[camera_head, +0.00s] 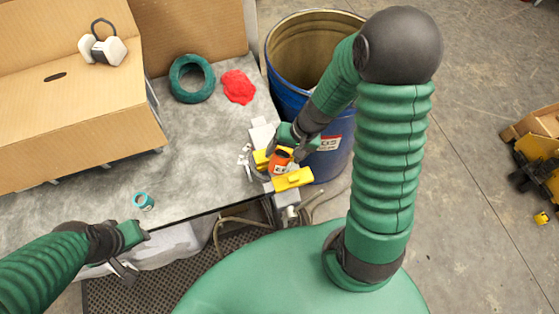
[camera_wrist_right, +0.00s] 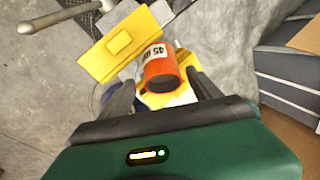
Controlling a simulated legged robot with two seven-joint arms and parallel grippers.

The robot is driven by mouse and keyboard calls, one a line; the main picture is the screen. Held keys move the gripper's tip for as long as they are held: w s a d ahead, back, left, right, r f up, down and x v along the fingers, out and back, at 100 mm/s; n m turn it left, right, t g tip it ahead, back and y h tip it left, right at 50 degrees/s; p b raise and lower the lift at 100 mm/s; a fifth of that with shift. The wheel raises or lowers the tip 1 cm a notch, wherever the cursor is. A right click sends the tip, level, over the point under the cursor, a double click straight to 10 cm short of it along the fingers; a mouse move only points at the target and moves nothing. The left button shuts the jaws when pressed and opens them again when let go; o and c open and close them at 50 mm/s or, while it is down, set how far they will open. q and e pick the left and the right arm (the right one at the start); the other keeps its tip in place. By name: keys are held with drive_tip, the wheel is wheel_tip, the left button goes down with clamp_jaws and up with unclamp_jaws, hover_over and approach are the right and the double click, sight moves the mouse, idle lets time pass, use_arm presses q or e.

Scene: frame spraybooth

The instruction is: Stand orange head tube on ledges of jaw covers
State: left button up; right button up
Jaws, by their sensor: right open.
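The orange head tube (camera_head: 281,161) is at the vise on the bench's right corner, between the yellow jaw covers (camera_head: 293,179). In the right wrist view the tube (camera_wrist_right: 160,70) has a white label and a dark open end. One yellow cover (camera_wrist_right: 110,44) is beside it and more yellow shows beneath. I cannot tell whether it rests on the ledges. My right gripper (camera_head: 296,149) is open, its dark fingers (camera_wrist_right: 158,80) apart on either side of the tube's near end. My left gripper (camera_head: 138,257) is open and empty at the bench's front edge.
A teal ring-shaped coil (camera_head: 192,79), a red cloth (camera_head: 238,87) and a small teal cup-like piece (camera_head: 143,201) lie on the grey bench (camera_head: 195,140). A cardboard box (camera_head: 75,100) stands left. A blue drum (camera_head: 335,160) stands beyond the vise. The bench middle is clear.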

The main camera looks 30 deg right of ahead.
drive_tip(key=shift+s+a+f, duration=0.1)
drive_tip(key=shift+a+f, duration=0.1)
drive_tip(key=shift+f, duration=0.1)
drive_tip(key=shift+w+a, duration=0.2)
drive_tip(key=shift+a, duration=0.05)
drive_tip(key=shift+c, duration=1)
drive_tip(key=shift+w+a, duration=0.1)
drive_tip(key=c, duration=0.5)
drive_tip(key=shift+d, duration=0.25)
clamp_jaws()
use_arm(q)
drive_tip(key=shift+a+f, duration=0.1)
drive_tip(key=shift+a, duration=0.05)
